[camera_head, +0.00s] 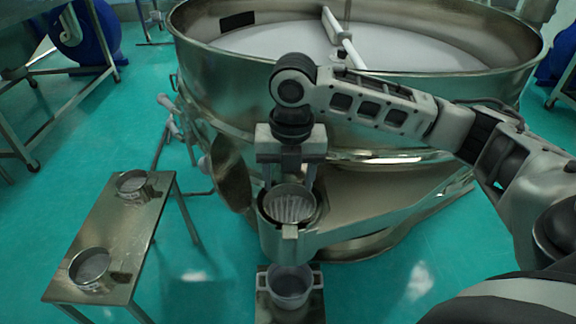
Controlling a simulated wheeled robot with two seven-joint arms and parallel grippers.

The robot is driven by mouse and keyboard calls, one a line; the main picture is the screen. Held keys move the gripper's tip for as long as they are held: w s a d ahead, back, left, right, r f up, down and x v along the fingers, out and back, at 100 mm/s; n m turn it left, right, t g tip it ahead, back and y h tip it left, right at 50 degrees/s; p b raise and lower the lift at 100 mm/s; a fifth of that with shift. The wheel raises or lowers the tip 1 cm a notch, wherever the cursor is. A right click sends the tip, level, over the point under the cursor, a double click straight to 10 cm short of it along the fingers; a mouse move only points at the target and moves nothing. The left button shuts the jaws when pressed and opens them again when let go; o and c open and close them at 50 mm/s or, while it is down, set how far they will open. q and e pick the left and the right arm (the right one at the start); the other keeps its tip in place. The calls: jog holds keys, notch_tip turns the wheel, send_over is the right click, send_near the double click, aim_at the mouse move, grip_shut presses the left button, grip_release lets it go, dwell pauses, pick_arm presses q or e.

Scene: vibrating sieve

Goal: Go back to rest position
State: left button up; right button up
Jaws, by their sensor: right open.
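My right arm comes in from the right, and its right gripper (289,178) points down in front of the vibrating sieve (400,124). The two fingers are spread apart with nothing seen between them, so it is open. Just below the fingertips is the sieve's round outlet (272,243), with a pale, ridged surface showing inside its rim. I cannot tell whether the fingers touch this rim. My left gripper is not in view.
A two-handled metal pot (290,284) stands on a small stand under the outlet. At left, a low metal table (120,228) holds two round pans, one near (90,268) and one far (131,185). Green floor (200,285) lies open between table and pot.

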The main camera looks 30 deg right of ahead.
jog(key=shift+a+r, duration=0.1)
jog(key=shift+r, duration=0.9)
